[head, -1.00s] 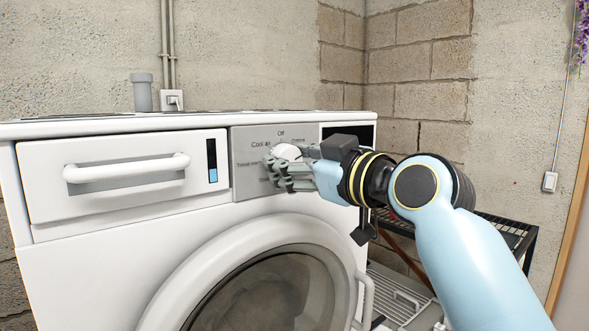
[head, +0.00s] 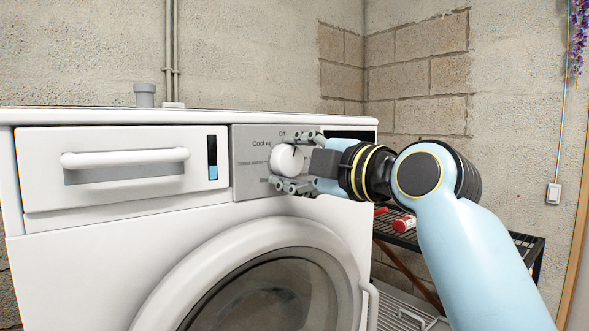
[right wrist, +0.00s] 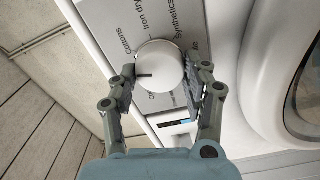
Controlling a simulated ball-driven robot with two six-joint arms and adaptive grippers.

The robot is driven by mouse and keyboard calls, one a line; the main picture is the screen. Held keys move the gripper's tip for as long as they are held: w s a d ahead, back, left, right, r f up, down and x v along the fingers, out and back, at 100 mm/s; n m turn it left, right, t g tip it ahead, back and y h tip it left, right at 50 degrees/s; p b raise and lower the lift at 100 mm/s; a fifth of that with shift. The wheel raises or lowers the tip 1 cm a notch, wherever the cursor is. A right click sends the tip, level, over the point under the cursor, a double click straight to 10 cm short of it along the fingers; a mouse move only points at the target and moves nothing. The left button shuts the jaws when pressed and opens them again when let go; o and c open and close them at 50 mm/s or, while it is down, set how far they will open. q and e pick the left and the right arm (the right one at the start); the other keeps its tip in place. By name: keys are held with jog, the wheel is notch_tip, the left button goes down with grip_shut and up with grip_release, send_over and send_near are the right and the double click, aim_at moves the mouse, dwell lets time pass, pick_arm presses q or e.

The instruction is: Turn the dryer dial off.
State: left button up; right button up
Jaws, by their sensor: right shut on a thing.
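The dryer dial (head: 287,160) is a round white knob on a grey labelled panel at the upper front of the white dryer. It also shows in the right wrist view (right wrist: 165,62), with a dark pointer line towards the left of its face. My right gripper (head: 291,161) is shut on the dial, one finger above it and one below in the head view. In the right wrist view its fingers (right wrist: 162,78) lie on either side of the dial. The "Off" label (head: 282,134) is at the panel's top. My left gripper is out of view.
A drawer with a white handle (head: 125,157) is left of the panel. The round dryer door (head: 205,262) is below. A dark rack (head: 520,241) stands to the right, with a red and white item (head: 404,224) on it.

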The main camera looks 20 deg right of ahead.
jog(key=shift+f+n+b, duration=0.25)
jog(key=shift+n+b, duration=0.2)
jog(key=shift+n, duration=1.05)
jog(key=o, duration=1.2)
jog(key=shift+r, duration=0.1)
jog(key=shift+c, duration=0.2)
jog(key=v, duration=0.7)
jog(key=shift+s, duration=0.25)
jog(key=shift+d, duration=0.1)
